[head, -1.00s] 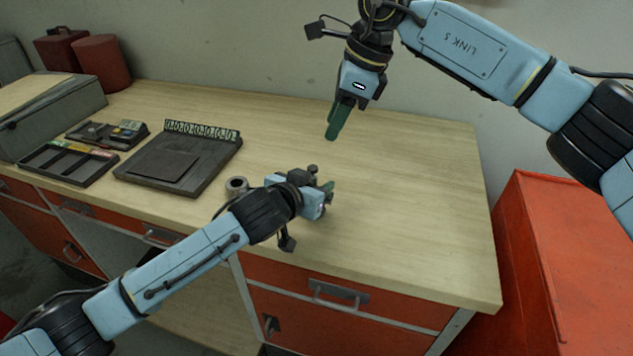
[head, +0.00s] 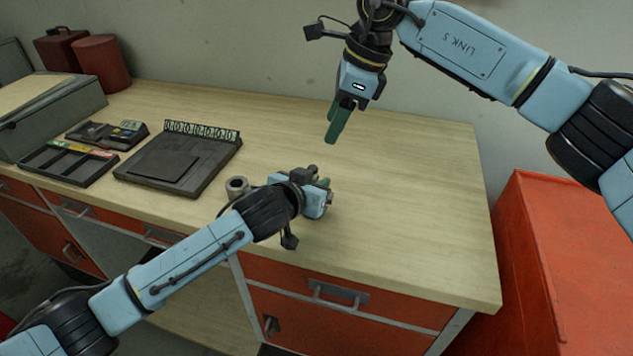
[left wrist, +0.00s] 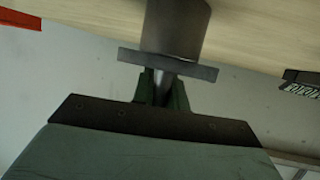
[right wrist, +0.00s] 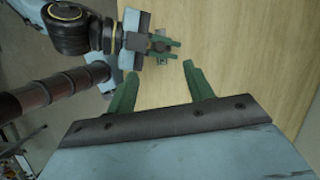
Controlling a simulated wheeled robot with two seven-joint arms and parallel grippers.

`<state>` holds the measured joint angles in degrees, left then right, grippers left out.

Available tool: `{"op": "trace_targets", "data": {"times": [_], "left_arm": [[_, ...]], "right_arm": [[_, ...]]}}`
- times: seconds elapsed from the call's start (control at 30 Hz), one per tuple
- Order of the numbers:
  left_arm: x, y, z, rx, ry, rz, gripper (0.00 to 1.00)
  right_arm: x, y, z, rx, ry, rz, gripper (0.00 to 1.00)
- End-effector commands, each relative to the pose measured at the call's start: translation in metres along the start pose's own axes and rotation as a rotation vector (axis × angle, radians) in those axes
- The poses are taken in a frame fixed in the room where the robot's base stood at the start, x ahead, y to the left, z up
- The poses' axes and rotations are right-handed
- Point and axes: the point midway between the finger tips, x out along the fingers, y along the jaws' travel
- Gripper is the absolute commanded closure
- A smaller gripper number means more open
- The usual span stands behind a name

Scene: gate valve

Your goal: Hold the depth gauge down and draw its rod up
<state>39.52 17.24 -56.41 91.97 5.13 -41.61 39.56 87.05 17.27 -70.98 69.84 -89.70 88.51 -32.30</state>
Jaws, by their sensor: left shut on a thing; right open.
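The depth gauge shows in the left wrist view as a flat grey crossbar (left wrist: 168,66) with a short stem (left wrist: 162,88). The bar lies against the end of a dark grey cylinder (left wrist: 176,28) that stands on the bench. My left gripper (head: 325,184) is low over the bench, its green fingers shut around the stem beside the bar. In the head view the gripper hides most of the gauge. My right gripper (head: 333,124) hangs higher, farther back, open and empty. The right wrist view shows the left fingers closed around the gauge, beyond the open right fingers (right wrist: 160,72).
A small hollow grey cylinder (head: 237,186) stands left of my left gripper. A dark plate with a row of green tags (head: 180,165), a compartment tray (head: 70,162) and a grey case (head: 50,115) are farther left. The bench's right side (head: 420,200) is clear.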

Motion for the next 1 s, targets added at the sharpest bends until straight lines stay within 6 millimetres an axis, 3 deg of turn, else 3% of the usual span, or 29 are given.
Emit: {"op": "trace_targets", "data": {"times": [0.03,0.23,0.7,1.0], "left_arm": [[0.000,0.000,0.000,0.000,0.000,0.000,1.00],[0.000,0.000,0.000,0.000,-0.001,0.000,1.00],[0.000,0.000,0.000,0.000,-0.001,0.000,1.00],[0.000,0.000,0.001,0.000,-0.001,0.000,1.00]], "right_arm": [[0.001,0.000,0.001,-0.026,0.008,-0.001,0.41],[0.012,0.001,0.008,-0.295,0.087,-0.011,0.18],[0.036,0.001,0.026,-1.176,0.376,0.074,0.18],[0.042,0.001,0.029,-1.367,0.440,0.122,0.18]]}}
